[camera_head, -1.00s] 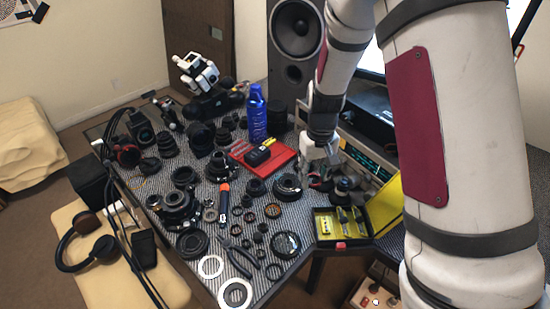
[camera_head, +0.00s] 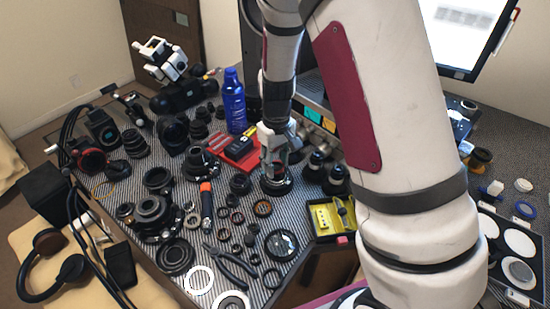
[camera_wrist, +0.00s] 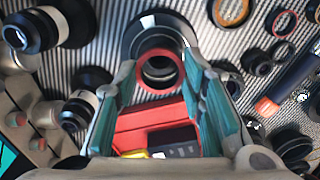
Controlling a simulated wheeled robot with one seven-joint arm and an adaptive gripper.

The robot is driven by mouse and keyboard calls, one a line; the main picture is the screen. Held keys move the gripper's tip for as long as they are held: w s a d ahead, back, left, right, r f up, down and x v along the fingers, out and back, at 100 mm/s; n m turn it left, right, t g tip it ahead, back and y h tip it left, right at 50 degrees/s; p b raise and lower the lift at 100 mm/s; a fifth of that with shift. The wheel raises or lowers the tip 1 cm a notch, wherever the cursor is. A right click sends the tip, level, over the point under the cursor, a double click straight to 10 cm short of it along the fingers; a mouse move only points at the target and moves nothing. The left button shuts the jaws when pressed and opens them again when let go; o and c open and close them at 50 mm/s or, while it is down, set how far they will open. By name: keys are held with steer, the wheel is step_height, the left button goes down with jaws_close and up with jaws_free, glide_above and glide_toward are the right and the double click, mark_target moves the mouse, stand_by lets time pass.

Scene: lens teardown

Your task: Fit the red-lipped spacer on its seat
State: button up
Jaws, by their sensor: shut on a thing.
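My gripper (camera_head: 275,160) points down over a dark round lens part (camera_head: 274,186) on the striped bench. In the wrist view its teal-padded fingers (camera_wrist: 159,82) are shut on the red-lipped spacer (camera_wrist: 178,62), a short dark tube with a red rim. The round lens part, apparently the seat, shows just beyond the spacer in the wrist view (camera_wrist: 135,42). The spacer overlaps it there, and I cannot tell whether they touch. In the head view my fingers hide the spacer.
A red tray (camera_head: 226,146) with a black item lies close to the left of my gripper. A blue bottle (camera_head: 234,100) stands behind. Dark lens parts (camera_head: 316,168) stand close on the right. A yellow-lined box (camera_head: 322,217), pliers (camera_head: 232,264) and loose rings lie nearer the front.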

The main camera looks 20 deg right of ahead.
steer(key=shift+f+b, duration=0.5)
steer(key=shift+f, duration=0.5)
steer(key=shift+f, duration=0.25)
steer(key=shift+r, duration=0.2)
steer(key=shift+f, duration=0.15)
stand_by(1.0)
stand_by(0.6)
steer(key=o, duration=0.9)
steer(key=shift+o, duration=0.5)
steer(key=shift+o, duration=1.1)
